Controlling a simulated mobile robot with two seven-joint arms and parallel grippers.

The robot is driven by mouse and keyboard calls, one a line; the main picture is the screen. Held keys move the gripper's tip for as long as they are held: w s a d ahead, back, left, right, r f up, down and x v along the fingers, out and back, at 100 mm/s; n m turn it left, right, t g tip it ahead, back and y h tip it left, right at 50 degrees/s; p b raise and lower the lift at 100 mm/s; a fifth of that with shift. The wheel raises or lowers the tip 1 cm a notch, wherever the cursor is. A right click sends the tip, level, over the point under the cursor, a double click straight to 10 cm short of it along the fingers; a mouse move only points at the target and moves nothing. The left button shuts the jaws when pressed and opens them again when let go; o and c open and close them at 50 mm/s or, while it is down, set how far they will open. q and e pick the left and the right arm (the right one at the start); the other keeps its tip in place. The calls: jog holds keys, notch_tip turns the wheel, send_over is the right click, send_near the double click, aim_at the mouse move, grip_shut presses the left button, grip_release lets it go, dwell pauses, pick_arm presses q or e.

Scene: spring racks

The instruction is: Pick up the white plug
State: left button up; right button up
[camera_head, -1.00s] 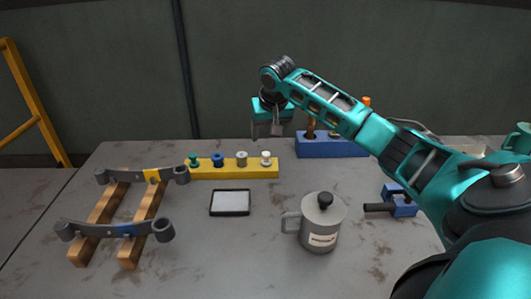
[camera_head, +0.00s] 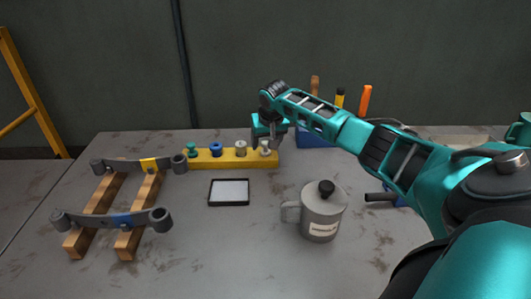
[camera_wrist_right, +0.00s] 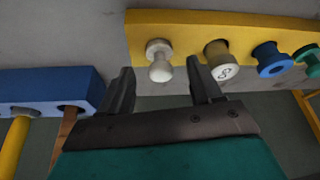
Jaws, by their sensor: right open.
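The white plug (camera_head: 265,148) stands at the right end of the yellow block (camera_head: 207,162), in a row with a beige, a blue and a green plug. My right gripper (camera_head: 267,138) is at the white plug in the head view and partly covers it. In the right wrist view the white plug (camera_wrist_right: 159,62) shows in the space between the two open fingers of the right gripper (camera_wrist_right: 162,82), a little beyond their tips. The beige plug (camera_wrist_right: 221,60) is just beyond the other finger. The left gripper is not in view.
The blue plug (camera_head: 216,149) and green plug (camera_head: 192,150) stand farther left. A blue tool holder (camera_head: 312,138) is close on the right. A grey oil can (camera_head: 322,213), a framed pad (camera_head: 229,192) and leaf springs on wooden bars (camera_head: 100,207) are in front.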

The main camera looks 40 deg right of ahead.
jog(key=shift+x, duration=0.9)
jog(key=c, duration=1)
jog(key=shift+r, duration=0.1)
